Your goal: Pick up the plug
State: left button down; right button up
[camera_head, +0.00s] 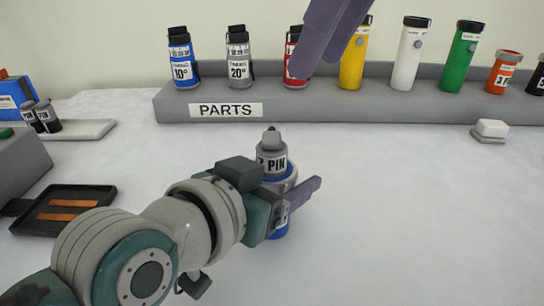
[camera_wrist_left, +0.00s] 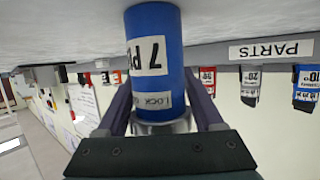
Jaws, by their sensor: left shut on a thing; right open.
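The plug (camera_head: 272,158) is upright, with a grey top marked PIN and blue parts below. In the left wrist view, which is upside down, a blue cylinder (camera_wrist_left: 155,35) marked 7 P and LOCK ends in a grey collar. My left gripper (camera_head: 298,195) is shut on it, with a finger on each side in the wrist view (camera_wrist_left: 155,105). Whether its base touches the table is unclear. Its far side and lower middle are hidden by the gripper. My right gripper (camera_head: 325,40) is open; its purple fingers hang in at the top, in front of the parts rack.
A grey rack (camera_head: 330,107) labelled PARTS holds several coloured cylinders along the back. A small white block (camera_head: 491,129) sits at the right. A dark tray (camera_head: 62,210) with copper strips and a pale tray (camera_head: 85,129) lie at the left. The table's right front is clear.

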aim_at(275, 147)
jog(key=x, duration=1.1)
jog(key=shift+f, duration=0.4)
grip_shut()
